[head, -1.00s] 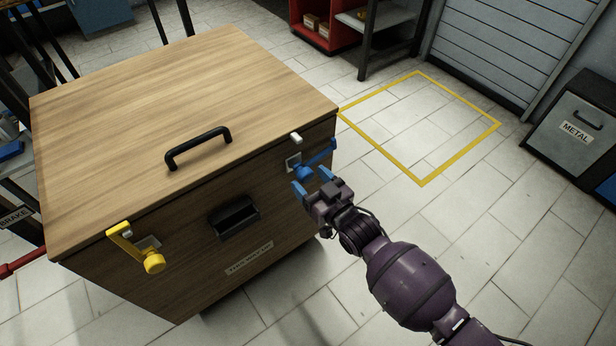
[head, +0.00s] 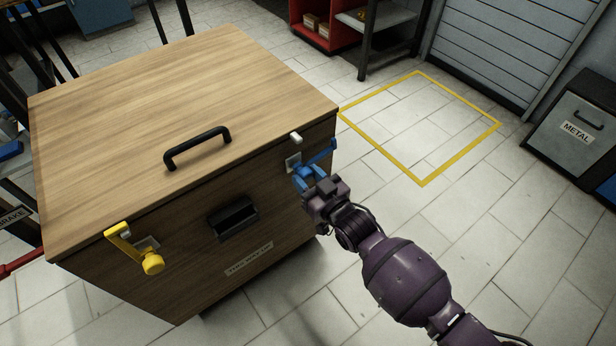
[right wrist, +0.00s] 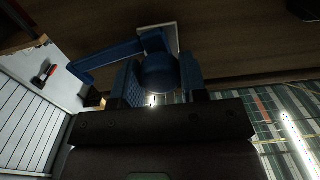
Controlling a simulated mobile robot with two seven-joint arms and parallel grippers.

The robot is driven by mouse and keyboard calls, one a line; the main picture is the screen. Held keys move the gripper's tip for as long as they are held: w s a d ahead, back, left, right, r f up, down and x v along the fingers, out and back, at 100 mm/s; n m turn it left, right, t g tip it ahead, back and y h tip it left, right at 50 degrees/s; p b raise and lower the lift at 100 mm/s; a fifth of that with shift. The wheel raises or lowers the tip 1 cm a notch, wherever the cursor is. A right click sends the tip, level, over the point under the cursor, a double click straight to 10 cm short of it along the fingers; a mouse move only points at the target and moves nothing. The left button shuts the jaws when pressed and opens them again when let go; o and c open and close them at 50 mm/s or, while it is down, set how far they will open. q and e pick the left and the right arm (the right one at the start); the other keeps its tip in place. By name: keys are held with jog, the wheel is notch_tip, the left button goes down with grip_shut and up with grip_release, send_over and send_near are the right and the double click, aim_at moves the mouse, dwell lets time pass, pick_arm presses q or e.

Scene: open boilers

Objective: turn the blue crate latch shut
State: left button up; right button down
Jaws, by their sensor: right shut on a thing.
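The wooden crate (head: 130,110) stands with its lid down. The blue latch (head: 322,157) is on its front face near the right corner, its arm pointing right and slightly up, away from the white catch (head: 296,137) at the lid edge. My right gripper (head: 306,176) is at the latch, its blue fingers shut on the round latch knob. In the right wrist view the blue latch (right wrist: 100,58) shows its arm reaching left, and the knob sits between the fingers (right wrist: 158,82). The yellow latch (head: 135,250) is at the front left. My left gripper is not in view.
A black handle (head: 197,147) stands on the lid and a recessed black grip (head: 233,217) is on the front. A yellow floor outline (head: 421,184) lies right of the crate on clear floor. A metal bin (head: 575,135) stands far right.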

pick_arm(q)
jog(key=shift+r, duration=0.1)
pick_arm(e)
jog(key=shift+n, duration=0.3)
jog(key=shift+r+n+p, duration=0.15)
jog(key=shift+n+p, duration=0.3)
jog(key=shift+n, duration=0.45)
jog(key=n, duration=0.2)
jog(key=shift+n+p, duration=0.3)
jog(key=shift+p, duration=0.05)
jog(key=n, duration=0.3)
jog(key=shift+d+n+p, duration=0.1)
jog(key=shift+n+p, duration=0.2)
jog(key=n, duration=0.3)
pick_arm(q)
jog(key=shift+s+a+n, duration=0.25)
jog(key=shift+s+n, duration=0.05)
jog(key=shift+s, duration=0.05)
pick_arm(e)
jog(key=shift+n, duration=2.1)
jog(key=c, duration=0.7)
grip_release()
